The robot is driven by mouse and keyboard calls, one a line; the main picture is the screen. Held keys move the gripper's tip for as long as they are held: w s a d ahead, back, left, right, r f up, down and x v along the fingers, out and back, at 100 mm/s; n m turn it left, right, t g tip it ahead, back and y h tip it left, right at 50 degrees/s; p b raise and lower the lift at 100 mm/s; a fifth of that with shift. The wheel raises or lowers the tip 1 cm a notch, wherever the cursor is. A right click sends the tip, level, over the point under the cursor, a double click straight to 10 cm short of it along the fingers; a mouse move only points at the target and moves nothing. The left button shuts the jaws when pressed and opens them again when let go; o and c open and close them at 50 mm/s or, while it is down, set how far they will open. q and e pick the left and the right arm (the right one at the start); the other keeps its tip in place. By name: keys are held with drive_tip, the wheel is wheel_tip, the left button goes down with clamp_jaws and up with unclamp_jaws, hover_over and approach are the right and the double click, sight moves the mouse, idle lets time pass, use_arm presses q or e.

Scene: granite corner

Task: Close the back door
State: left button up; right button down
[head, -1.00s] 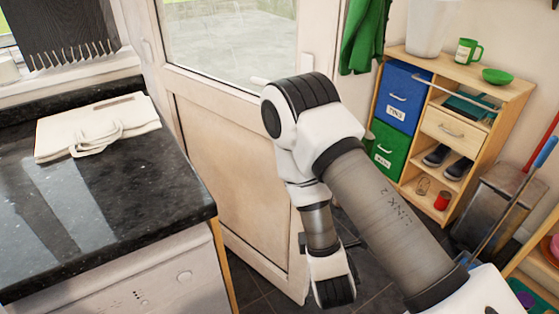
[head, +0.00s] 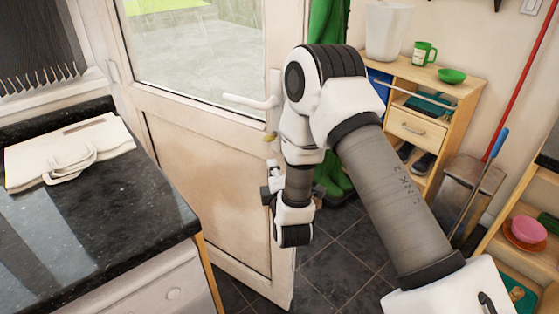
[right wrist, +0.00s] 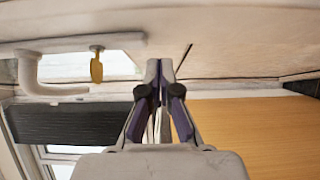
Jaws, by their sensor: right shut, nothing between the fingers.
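The back door (head: 205,185) is a cream door with a glass upper pane, standing ajar at an angle beyond the dark counter. Its white lever handle (head: 250,101) is near its free right edge, with a yellowish key below. In the right wrist view the handle (right wrist: 30,75) and the key (right wrist: 96,68) are at the left. My right gripper (head: 268,187) is by the door's free edge, below the handle. In the right wrist view its fingers (right wrist: 160,70) are shut and empty, pointing at the pale door surface; I cannot tell whether they touch it. My left gripper is not in view.
A black granite counter (head: 130,225) with a cream cloth bag (head: 70,155) stands at the left. A wooden shelf unit (head: 440,90) and green boots (head: 333,178) are behind my right arm. A dustpan (head: 475,180) stands at the right. Dark floor tiles (head: 345,250) are clear by the door.

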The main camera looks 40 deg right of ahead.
drive_tip(key=shift+w+d, duration=0.2)
drive_tip(key=shift+d, duration=0.5)
drive_tip(key=shift+w+d, duration=0.2)
drive_tip(key=shift+d, duration=0.45)
